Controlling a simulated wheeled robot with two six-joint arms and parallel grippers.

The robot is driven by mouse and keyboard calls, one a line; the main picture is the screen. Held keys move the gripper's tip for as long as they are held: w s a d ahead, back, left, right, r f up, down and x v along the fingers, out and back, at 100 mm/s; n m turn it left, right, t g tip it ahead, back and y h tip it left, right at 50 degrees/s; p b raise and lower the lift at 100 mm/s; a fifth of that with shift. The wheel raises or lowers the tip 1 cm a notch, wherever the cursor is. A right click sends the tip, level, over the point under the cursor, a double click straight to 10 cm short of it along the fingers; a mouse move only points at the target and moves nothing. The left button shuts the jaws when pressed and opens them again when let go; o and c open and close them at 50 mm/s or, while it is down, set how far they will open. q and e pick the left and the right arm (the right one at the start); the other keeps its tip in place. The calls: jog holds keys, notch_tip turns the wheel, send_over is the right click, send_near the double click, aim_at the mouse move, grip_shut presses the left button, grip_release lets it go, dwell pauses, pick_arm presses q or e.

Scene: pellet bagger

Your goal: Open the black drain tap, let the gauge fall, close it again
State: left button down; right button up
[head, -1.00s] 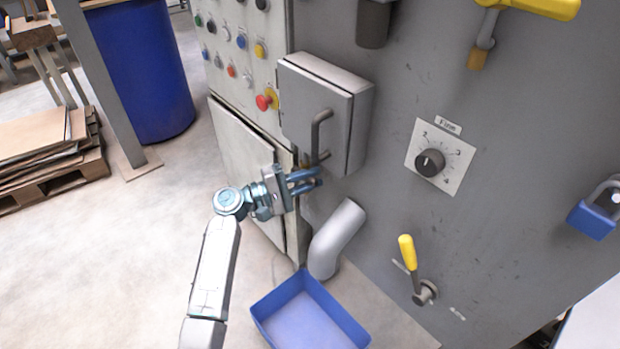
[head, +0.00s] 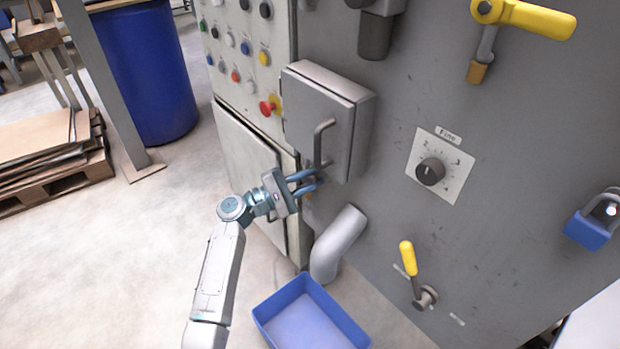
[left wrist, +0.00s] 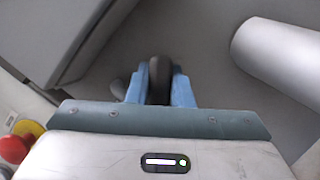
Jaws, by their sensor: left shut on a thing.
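My left gripper (head: 314,180) is under the grey box on the machine's front, its blue fingers pointing toward the panel. In the left wrist view its fingers (left wrist: 160,88) are closed on the sides of a dark, rounded piece, the black drain tap (left wrist: 160,76). In the head view the tap is too small and covered to make out. No gauge can be made out in either current view. My right gripper is not in view.
The grey box (head: 305,115) with a bar handle hangs just above the gripper. A grey pipe (head: 338,240) opens beside it, above a blue tray (head: 350,327).

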pick_arm(q)
jog(key=c, duration=1.3)
grip_release()
jog(key=shift+a, duration=0.1)
jog(key=b+v, duration=0.1)
jog(key=v, duration=0.9)
jog(key=shift+s+a+f, duration=0.1)
jog(key=shift+s+a, duration=0.15)
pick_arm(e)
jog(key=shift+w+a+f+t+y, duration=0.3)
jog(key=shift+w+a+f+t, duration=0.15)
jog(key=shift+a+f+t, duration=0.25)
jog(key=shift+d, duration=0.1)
